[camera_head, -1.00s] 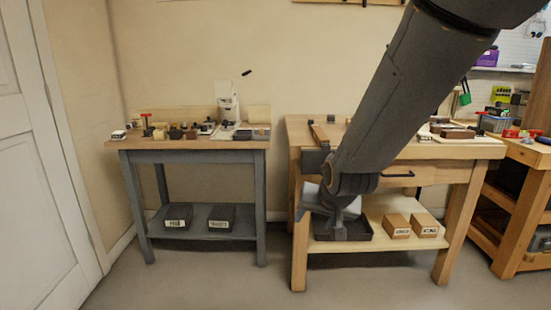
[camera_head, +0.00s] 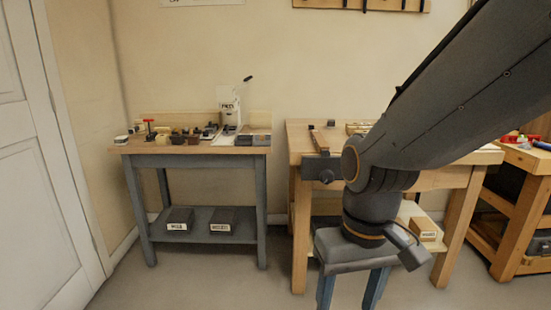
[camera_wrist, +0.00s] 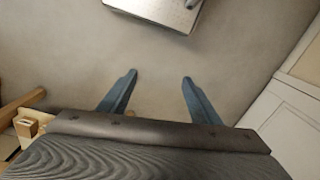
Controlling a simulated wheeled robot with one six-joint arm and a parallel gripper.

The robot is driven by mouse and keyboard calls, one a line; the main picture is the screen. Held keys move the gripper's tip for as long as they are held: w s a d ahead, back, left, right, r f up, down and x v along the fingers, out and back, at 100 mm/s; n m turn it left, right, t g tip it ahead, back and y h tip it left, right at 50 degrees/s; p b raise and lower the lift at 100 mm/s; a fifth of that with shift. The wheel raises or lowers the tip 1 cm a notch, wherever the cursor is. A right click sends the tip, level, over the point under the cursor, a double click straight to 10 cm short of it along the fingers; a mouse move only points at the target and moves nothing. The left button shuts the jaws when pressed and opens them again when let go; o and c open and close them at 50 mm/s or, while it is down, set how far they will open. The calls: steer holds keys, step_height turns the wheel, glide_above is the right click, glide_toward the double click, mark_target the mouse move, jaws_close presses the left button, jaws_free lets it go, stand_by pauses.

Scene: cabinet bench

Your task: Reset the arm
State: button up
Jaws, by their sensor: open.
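My gripper (camera_head: 350,290) hangs at the end of my arm in the head view, in front of the wooden workbench (camera_head: 300,180). Its two blue-grey fingers point down and stand apart, with the tips cut off by the lower edge. Nothing is held. My arm comes in from the upper right and hides much of the workbench top and its lower shelf.
A grey table (camera_head: 190,156) with small items on top and two dark bins (camera_head: 222,221) below stands at left. A labelled wooden box (camera_head: 426,229) is on the workbench's shelf. A wooden shelf unit (camera_head: 510,215) stands at right. A white door (camera_head: 30,180) is far left.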

steer(key=d+r+m+p, duration=0.2)
steer(key=d+r+p, duration=0.5)
steer(key=p, duration=0.6)
steer(key=shift+s+d+r+h, duration=0.15)
steer(key=shift+d+r+h, duration=0.05)
steer(key=shift+d+h, duration=0.1)
